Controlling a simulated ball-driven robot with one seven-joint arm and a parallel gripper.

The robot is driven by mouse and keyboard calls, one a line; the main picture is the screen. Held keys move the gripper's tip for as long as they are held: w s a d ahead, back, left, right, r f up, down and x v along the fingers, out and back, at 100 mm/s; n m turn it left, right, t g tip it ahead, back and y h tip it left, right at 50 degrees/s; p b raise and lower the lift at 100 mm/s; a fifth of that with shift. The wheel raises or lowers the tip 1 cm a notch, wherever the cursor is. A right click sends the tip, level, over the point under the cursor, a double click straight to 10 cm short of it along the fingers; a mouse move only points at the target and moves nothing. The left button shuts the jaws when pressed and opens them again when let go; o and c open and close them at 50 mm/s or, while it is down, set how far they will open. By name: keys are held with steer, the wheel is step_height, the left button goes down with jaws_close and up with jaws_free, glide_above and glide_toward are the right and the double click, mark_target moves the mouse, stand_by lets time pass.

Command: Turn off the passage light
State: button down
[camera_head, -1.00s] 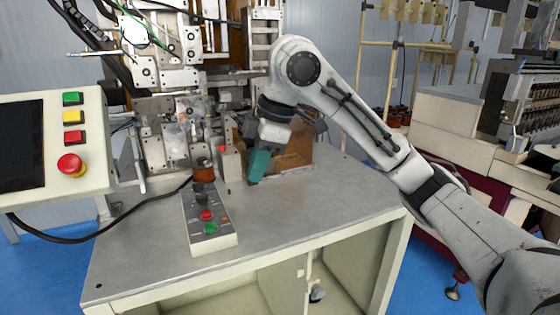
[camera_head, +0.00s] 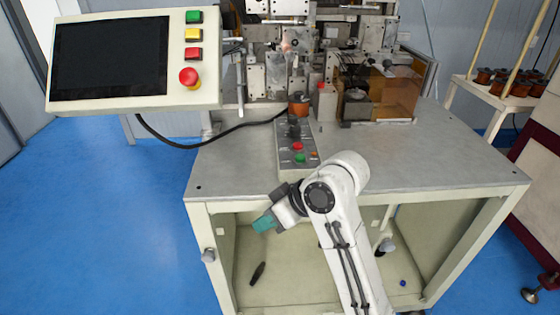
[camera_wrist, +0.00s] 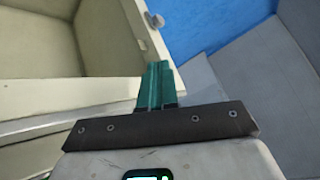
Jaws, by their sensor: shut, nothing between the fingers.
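I can make out no passage light or light switch in the head view or the wrist view. My gripper (camera_head: 264,224) has teal fingers. In the head view it is in front of the winder table, below the tabletop's front edge and left of my wrist, pointing left. In the wrist view its fingers (camera_wrist: 155,84) are together with nothing between them. The cream cabinet (camera_wrist: 110,35) lies beyond and to the left of them.
The winder table (camera_head: 445,165) has an open cabinet below. On it stand a button box (camera_head: 297,160) and the winding machine. A control panel (camera_head: 135,62) with coloured buttons hangs at the left. Blue floor (camera_head: 90,210) is free at the left. A spool rack (camera_head: 500,90) stands at the right.

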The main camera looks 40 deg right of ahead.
steer(key=s+a+f+m+g+h, duration=0.2)
steer(key=s+a+f, duration=0.1)
steer(key=s+f, duration=0.9)
steer(key=s+d+f+g+h, duration=0.1)
steer(key=s+d+f+g, duration=0.1)
steer(key=s+f, duration=0.2)
steer(key=s+d+f+m+g+h, duration=0.1)
steer(key=s+d+f+h, duration=0.1)
steer(key=s, duration=0.8)
steer(key=shift+s+d+f+g, duration=0.15)
steer(key=shift+s+f+g, duration=0.2)
steer(key=shift+f, duration=0.55)
steer(key=shift+w, duration=0.1)
